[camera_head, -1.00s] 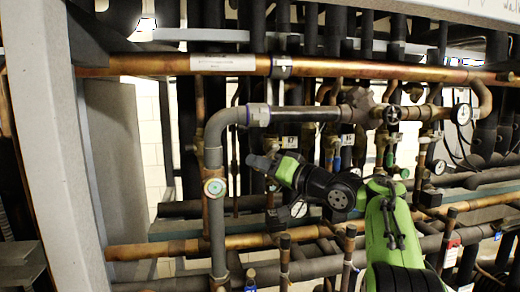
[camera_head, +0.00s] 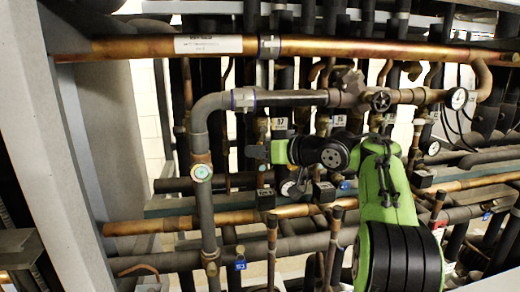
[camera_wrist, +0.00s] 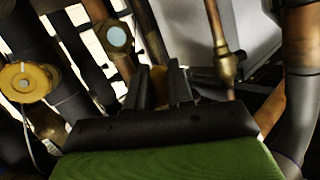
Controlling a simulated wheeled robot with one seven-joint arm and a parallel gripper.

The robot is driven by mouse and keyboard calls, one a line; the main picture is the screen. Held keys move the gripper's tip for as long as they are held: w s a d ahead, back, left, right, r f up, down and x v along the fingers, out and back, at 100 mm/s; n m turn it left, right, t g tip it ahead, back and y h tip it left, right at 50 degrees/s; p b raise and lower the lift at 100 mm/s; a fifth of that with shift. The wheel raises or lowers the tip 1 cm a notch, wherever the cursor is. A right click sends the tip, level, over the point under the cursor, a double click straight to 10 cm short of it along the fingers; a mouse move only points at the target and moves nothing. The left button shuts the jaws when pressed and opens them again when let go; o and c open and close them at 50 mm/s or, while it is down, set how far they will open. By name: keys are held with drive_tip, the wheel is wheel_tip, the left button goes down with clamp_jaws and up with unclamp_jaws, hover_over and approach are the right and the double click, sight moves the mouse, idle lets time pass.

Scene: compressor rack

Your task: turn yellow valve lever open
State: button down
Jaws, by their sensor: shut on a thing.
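My gripper (camera_wrist: 163,90) shows in the wrist view with its two dark fingers close together. A small yellow piece (camera_wrist: 158,76) shows between the fingers; it appears to be the yellow valve lever, mostly hidden by them. In the head view my gripper (camera_head: 257,152) points left among the vertical pipes, right of the large grey bent pipe. The lever cannot be made out in that view, so its angle cannot be told.
A grey insulated pipe (camera_head: 205,220) with a round green-faced sight glass (camera_head: 202,172) stands left of my gripper. A copper pipe (camera_head: 130,48) runs across above. In the wrist view, a yellow round fitting (camera_wrist: 28,82) is at left and a copper pipe (camera_wrist: 216,35) at right.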

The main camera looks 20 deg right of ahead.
idle(0.3)
drive_tip(key=c, duration=1.1)
unclamp_jaws()
drive_tip(key=shift+a, duration=0.1)
drive_tip(key=shift+s, duration=0.15)
